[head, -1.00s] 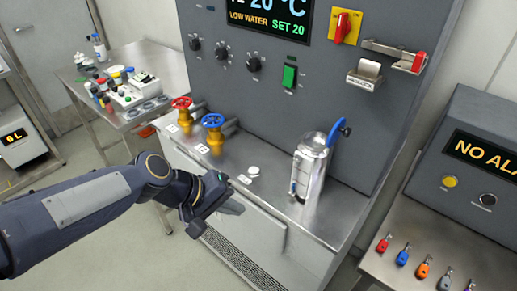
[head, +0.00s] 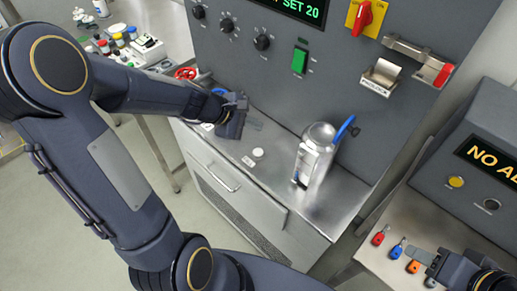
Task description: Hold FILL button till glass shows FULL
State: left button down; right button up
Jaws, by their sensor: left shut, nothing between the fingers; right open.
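A white round button (head: 258,153), seemingly the FILL button, sits on the steel counter with a small label beside it. A metal cylinder (head: 317,153) with a blue handle stands upright to its right. A narrow sight strip shows on its left side; its level and any FULL mark are too small to read. My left gripper (head: 248,122) is shut and empty, behind and slightly left of the button, apart from it in the picture. My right gripper (head: 428,258) is open at the bottom right, by the coloured keys.
A red valve wheel (head: 186,73) and a mostly hidden blue one (head: 219,91) are close to my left wrist. The grey panel (head: 330,85) with knobs and a green switch (head: 299,60) rises behind. A red key (head: 380,236) and other keys lie on the right-hand shelf.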

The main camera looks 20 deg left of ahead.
pick_arm(q)
jog(key=shift+f, duration=0.1)
jog(key=b, duration=0.7)
send_over(262, 150)
jog(key=s+a, duration=0.2)
notch_tip(262, 150, down, 8)
jog(key=shift+d+r, duration=0.1)
jog(key=shift+r, duration=0.05)
jog(key=shift+f+b, duration=0.45)
jog(key=shift+b, duration=0.1)
jog(key=shift+f, duration=0.15)
dwell(0.6)
jog(key=shift+f+b, duration=0.25)
jog(key=shift+b, duration=0.2)
jog(key=shift+f+b, duration=0.4)
dwell(4.2)
